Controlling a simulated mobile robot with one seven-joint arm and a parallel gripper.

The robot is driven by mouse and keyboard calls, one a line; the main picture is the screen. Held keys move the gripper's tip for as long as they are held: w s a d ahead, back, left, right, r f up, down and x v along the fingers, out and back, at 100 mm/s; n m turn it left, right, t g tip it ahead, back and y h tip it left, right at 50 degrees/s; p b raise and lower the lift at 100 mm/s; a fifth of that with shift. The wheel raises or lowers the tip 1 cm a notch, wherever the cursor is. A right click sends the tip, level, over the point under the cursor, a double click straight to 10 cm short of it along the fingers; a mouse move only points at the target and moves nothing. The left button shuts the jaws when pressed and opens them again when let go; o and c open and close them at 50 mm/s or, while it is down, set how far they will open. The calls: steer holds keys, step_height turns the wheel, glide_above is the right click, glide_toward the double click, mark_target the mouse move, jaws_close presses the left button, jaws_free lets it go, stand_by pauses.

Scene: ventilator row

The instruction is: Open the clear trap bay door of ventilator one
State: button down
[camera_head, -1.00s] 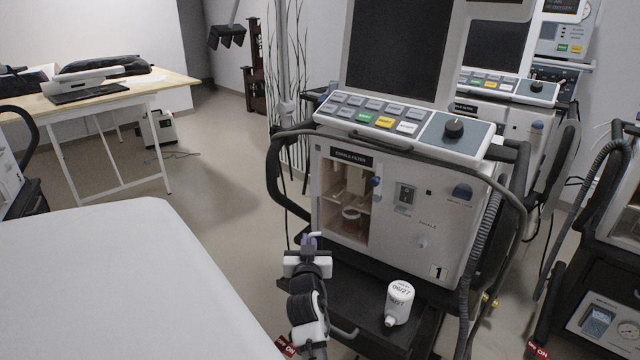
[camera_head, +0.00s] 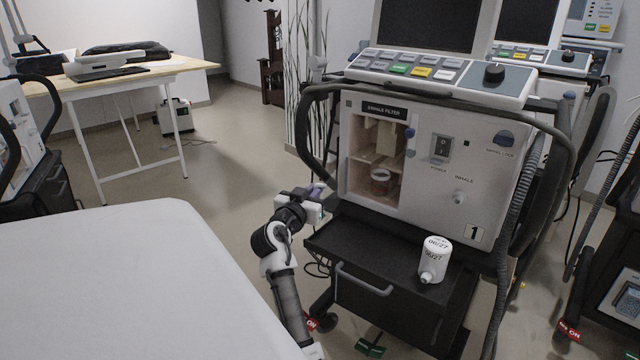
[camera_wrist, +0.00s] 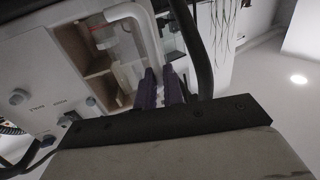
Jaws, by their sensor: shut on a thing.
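Ventilator one (camera_head: 470,190), marked "1", stands right of centre. Its bay (camera_head: 377,160), labelled "Exhale filter", shows a brown interior with a pale round cup (camera_head: 380,177). A blue knob (camera_head: 409,132) sits at the bay's right edge. My gripper (camera_head: 320,190) is just left of the ventilator's lower left side. In the wrist view its purple fingers (camera_wrist: 160,92) are shut on a white bent bar (camera_wrist: 147,35), which reaches across the view of the bay; whether it joins the door is unclear.
A black shelf (camera_head: 345,245) under the ventilator holds a white labelled bottle (camera_head: 435,260). A black side rail (camera_head: 305,130) and grey hoses (camera_head: 520,190) flank the ventilator. A white bed (camera_head: 130,280) fills the lower left. Open floor (camera_head: 235,180) lies behind the bed.

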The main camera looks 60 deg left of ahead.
steer(key=a+m+h+b, duration=0.1)
steer(key=a+t+h+b, duration=0.1)
steer(key=shift+s+a+f+m+h, duration=0.1)
steer(key=shift+s+f+m+h, duration=0.05)
steer(key=shift+s+m+h, duration=0.2)
stand_by(0.4)
steer(key=c, duration=1.5)
jaws_free()
